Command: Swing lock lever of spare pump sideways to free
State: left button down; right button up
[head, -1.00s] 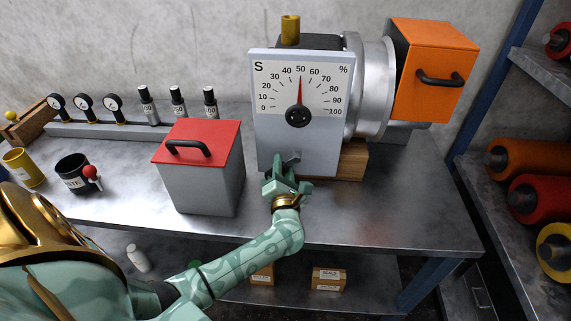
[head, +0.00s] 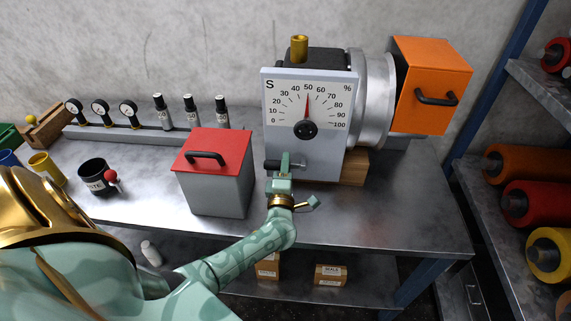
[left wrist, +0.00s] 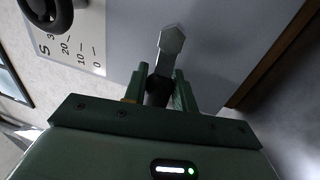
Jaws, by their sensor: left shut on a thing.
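The spare pump's grey front plate (head: 330,160) carries a percent dial (head: 306,105) with its red needle near 50. The lock lever (head: 271,166) is low on this plate and lies sideways, its dark grip toward the left edge. In the left wrist view the lever's pale metal end (left wrist: 171,42) stands out beyond my fingers, against the plate. My left gripper (head: 285,164) is shut on the lever's dark grip, which shows between its fingers (left wrist: 159,88). The fingers hide part of the lever. My right gripper is in neither view.
A grey box with a red lid (head: 215,170) stands just left of my left gripper. The pump's orange end box (head: 435,85) is at right. A dark mug (head: 94,178) and several gauges stand farther left. The bench's front right is clear.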

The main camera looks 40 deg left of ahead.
pick_arm(q)
jog(key=shift+d+m, duration=0.1)
jog(key=shift+m, duration=0.2)
jog(key=c, duration=1.2)
grip_release()
jog(key=shift+o, duration=0.2)
jog(key=shift+s, duration=0.1)
jog(key=v, duration=1.6)
jog(key=shift+s+p, duration=0.15)
jog(key=shift+p, duration=0.15)
